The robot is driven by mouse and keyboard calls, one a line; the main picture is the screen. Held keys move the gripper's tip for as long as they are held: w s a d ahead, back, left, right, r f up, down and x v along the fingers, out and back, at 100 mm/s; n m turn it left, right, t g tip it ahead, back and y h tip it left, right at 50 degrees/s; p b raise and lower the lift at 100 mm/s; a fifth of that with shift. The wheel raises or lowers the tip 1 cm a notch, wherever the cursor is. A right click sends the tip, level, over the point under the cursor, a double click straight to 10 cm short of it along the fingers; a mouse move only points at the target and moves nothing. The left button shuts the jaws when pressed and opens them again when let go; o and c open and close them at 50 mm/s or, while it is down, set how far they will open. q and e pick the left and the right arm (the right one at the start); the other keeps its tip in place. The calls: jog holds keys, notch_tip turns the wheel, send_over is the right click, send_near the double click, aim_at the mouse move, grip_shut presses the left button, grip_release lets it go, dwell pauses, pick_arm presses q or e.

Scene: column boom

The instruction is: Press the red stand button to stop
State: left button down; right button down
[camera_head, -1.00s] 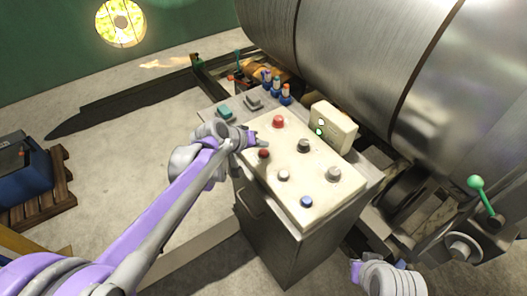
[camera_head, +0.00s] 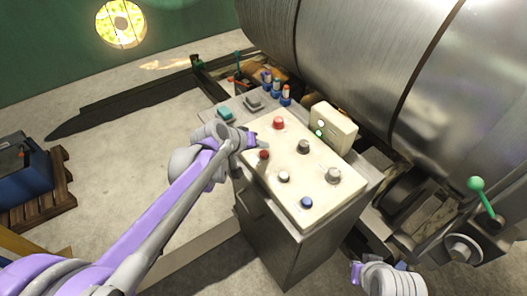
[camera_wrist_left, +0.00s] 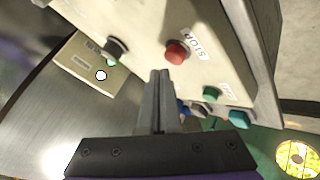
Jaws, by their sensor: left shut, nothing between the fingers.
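A larger red button (camera_head: 278,123) stands farther back. Part of my right arm (camera_head: 385,279) shows at the bottom; its finger state is unclear.
A green button (camera_wrist_left: 211,93) is close to STOP. Dark knobs (camera_head: 303,146) and a blue button (camera_head: 306,202) also stand on the panel. A cream box (camera_head: 334,126) rises at its back right. A large metal drum (camera_head: 370,60) fills the upper right.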

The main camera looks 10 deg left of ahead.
aim_at(261, 154)
pick_arm(q)
jog(key=shift+f, duration=0.1)
dwell(0.7)
jog(key=shift+f, duration=0.35)
pick_arm(e)
jog(key=shift+s+f, duration=0.1)
jog(key=shift+f, duration=0.2)
pick_arm(q)
jog(key=shift+f+b, duration=0.55)
pick_arm(e)
jog(key=shift+f, duration=0.35)
pick_arm(q)
jog(key=shift+r, duration=0.1)
pick_arm(e)
jog(key=shift+r, duration=0.1)
pick_arm(q)
jog(key=shift+r+p, duration=0.65)
jog(key=shift+r, duration=0.2)
pick_arm(e)
jog(key=shift+r, duration=0.65)
pick_arm(q)
jog(key=shift+r, duration=0.15)
pick_arm(e)
jog(key=shift+r, duration=0.1)
